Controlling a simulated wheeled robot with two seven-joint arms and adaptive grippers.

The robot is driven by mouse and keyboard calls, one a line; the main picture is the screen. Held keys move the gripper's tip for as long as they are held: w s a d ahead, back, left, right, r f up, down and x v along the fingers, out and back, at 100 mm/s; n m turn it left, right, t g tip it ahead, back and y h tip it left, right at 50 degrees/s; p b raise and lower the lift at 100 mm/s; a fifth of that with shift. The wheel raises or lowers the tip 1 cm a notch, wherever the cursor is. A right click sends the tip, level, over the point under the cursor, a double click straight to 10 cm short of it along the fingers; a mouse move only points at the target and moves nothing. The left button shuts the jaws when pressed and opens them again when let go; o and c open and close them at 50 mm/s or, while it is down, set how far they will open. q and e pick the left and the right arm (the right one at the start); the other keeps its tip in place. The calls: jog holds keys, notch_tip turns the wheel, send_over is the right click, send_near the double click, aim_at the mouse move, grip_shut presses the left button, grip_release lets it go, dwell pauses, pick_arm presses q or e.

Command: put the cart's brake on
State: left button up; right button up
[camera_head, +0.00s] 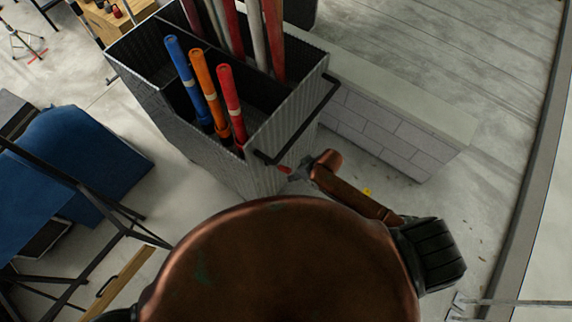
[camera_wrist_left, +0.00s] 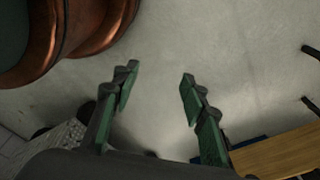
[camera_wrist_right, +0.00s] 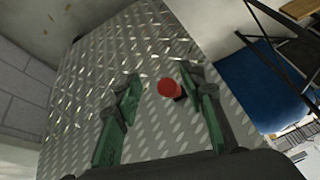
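The cart (camera_head: 222,158) is a tall ribbed metal box with a black push handle (camera_head: 303,128), and it holds several coloured tubes. A round red knob (camera_wrist_right: 169,88), seemingly the brake control, sticks out from its patterned metal panel (camera_wrist_right: 150,45) in the right wrist view. A bit of red (camera_head: 284,169) also shows beside my right gripper (camera_head: 297,174) in the head view. My right gripper is open, with the knob appearing between its fingertips; contact cannot be told. My left gripper (camera_wrist_left: 157,82) is open and empty above the floor, hidden in the head view.
A low block wall (camera_head: 385,135) stands right of the cart. A blue-covered object (camera_head: 75,160) and black metal legs are at the left. A wooden board (camera_wrist_left: 280,152) lies near my left gripper. Bare floor (camera_head: 450,60) is at the upper right.

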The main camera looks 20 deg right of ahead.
aim_at(286, 170)
jog(key=shift+n+g, duration=0.6)
jog(key=w+r+p, duration=0.1)
jog(key=w+a+r, duration=0.1)
jog(key=r, duration=0.1)
jog(key=shift+w+r+p, duration=0.15)
jog(key=shift+w+p, duration=0.1)
jog(key=shift+p, duration=0.15)
jog(key=x, duration=0.6)
jog(key=shift+w+a+f+p, duration=0.15)
jog(key=shift+a+f+p, duration=0.05)
jog(key=shift+f+p, duration=0.1)
jog(key=shift+f, duration=0.25)
pick_arm(q)
jog(key=s+r, duration=0.2)
jog(key=shift+s+d+r, duration=0.1)
jog(key=shift+s+r, duration=0.1)
jog(key=shift+r, duration=0.2)
pick_arm(e)
jog(key=shift+c, duration=0.4)
grip_shut()
